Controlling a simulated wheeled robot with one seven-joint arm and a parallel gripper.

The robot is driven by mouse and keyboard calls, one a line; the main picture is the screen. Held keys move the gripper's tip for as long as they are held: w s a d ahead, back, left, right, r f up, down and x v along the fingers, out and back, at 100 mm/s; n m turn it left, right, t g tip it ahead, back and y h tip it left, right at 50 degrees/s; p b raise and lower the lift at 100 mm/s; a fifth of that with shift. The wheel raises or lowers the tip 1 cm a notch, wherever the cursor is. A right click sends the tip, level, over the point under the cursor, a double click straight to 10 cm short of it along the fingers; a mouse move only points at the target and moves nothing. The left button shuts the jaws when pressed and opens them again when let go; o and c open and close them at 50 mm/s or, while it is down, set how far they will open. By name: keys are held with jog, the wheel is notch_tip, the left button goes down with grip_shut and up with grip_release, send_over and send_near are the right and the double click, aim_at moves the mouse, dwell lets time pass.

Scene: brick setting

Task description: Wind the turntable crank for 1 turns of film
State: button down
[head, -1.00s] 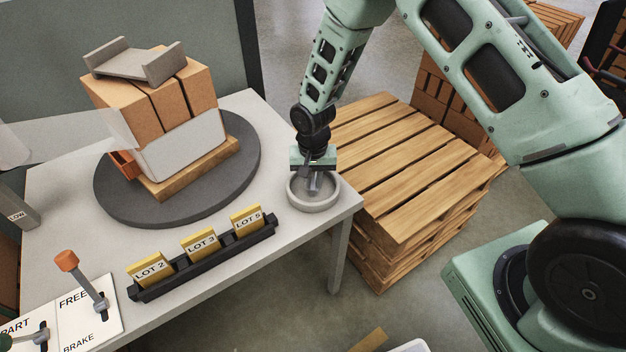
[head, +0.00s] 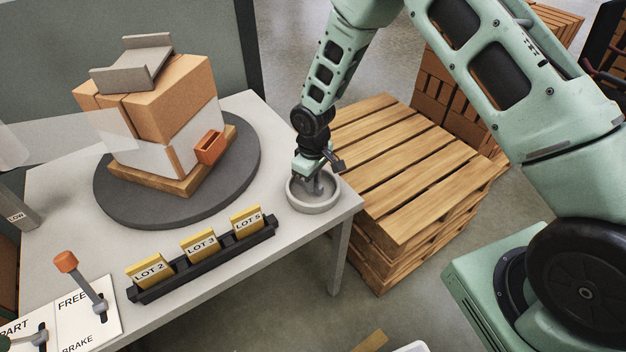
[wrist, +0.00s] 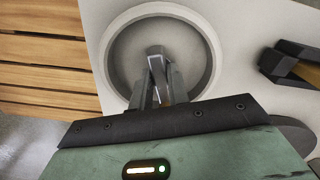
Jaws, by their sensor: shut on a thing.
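The turntable (head: 115,207) is a dark round disc on the grey table. A stack of orange boxes (head: 176,95) with a white film band (head: 150,158) sits on it on a wooden board, turned at an angle. A film sheet (head: 90,135) runs from the left to the stack. The crank is in a round grey dish (head: 316,205) at the table's right corner. My gripper (head: 317,184) is over the dish, shut on the crank handle (wrist: 156,52), which also shows between the fingers in the wrist view. The crank's lower part is mostly hidden.
A brake lever with an orange knob (head: 65,262) stands at FREE on the front left panel. A black rack (head: 203,260) holds yellow lot cards in front of the turntable. A wooden pallet stack (head: 400,170) stands right of the table.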

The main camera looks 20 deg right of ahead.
jog(key=n+p, duration=0.1)
jog(key=n, duration=0.6)
jog(key=n+p, duration=0.1)
jog(key=n, duration=0.5)
jog(key=shift+n, duration=0.4)
dwell(0.3)
jog(key=c, duration=1.4)
grip_release()
jog(key=shift+o, duration=0.2)
notch_tip(320, 180, up, 18)
jog(key=shift+f, duration=0.25)
